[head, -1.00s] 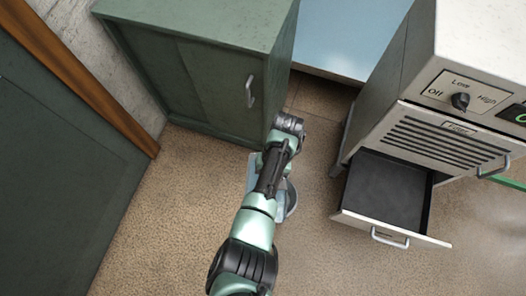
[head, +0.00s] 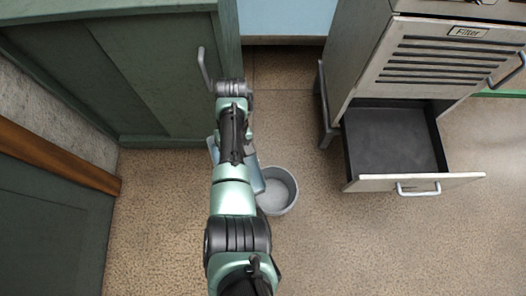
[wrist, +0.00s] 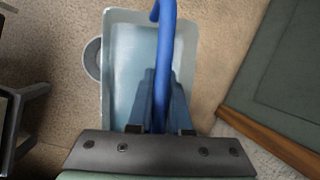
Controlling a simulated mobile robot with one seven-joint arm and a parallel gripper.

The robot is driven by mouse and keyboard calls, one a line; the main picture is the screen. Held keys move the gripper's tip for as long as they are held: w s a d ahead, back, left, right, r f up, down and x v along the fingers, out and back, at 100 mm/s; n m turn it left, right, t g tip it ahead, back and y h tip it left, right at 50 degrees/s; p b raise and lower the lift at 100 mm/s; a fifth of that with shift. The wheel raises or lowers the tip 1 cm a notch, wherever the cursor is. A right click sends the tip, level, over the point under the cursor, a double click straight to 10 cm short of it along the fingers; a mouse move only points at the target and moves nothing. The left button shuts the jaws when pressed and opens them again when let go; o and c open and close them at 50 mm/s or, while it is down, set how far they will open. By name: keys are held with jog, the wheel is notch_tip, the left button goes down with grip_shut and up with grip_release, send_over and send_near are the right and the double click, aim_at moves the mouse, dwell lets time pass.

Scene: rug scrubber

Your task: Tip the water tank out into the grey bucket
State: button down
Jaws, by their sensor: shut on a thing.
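The water tank (wrist: 107,85) is a pale blue-grey open box with a blue bar handle (wrist: 166,30) across it. My gripper (wrist: 163,78) is shut on this handle in the wrist view. In the head view my arm covers most of the tank (head: 258,180), and the gripper's fingers are hidden. The tank looks about level; its inside is bluish, but I cannot tell how much water it holds. The grey bucket (head: 291,188) stands on the floor just right of the tank in the head view. In the wrist view it shows partly behind the tank's left edge (wrist: 91,62).
A green cabinet (head: 150,80) stands at the back left. A grey machine (head: 360,60) with an open, empty-looking drawer (head: 462,183) is at the right. A green panel with wooden trim (head: 50,160) is at the left. The floor right of the bucket is clear.

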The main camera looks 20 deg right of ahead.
jog(key=w+d+f+b, duration=0.2)
jog(key=d+f+b, duration=0.1)
jog(key=f+b, duration=0.7)
jog(key=w+d+f+n+b, duration=0.1)
jog(key=w+d+f+b, duration=0.1)
jog(key=f+b, duration=0.8)
jog(key=w+d+f+n+t+b, duration=0.1)
jog(key=w+d+f+b, duration=0.2)
jog(key=f+b, duration=0.7)
jog(key=d+b, duration=0.2)
jog(key=b, duration=0.5)
jog(key=shift+h, duration=0.3)
jog(key=shift+s+d+r+n+t+p, duration=0.15)
jog(key=shift+r+t+p, duration=0.3)
jog(key=shift+p, duration=0.9)
jog(key=shift+s+a+r+n+t+p, duration=0.15)
jog(key=shift+t+p, duration=0.5)
jog(key=shift+p, duration=0.65)
jog(key=shift+s+d+r+t+y+p, duration=0.25)
jog(key=shift+t+y+p, duration=0.2)
jog(key=shift+p, duration=0.3)
jog(key=shift+s+d+n+t+y+b, duration=0.15)
jog(key=shift+s+t+y+b, duration=0.2)
jog(key=shift+s+t, duration=0.6)
jog(key=shift+s+d+n+t+y+b, duration=0.1)
jog(key=shift+s+n+t+y+b, duration=0.25)
jog(key=shift+t, duration=1.05)
jog(key=shift+s+d+f+t+b, duration=0.1)
jog(key=shift+s+f+t+b, duration=0.05)
jog(key=shift+s+t+b, duration=0.35)
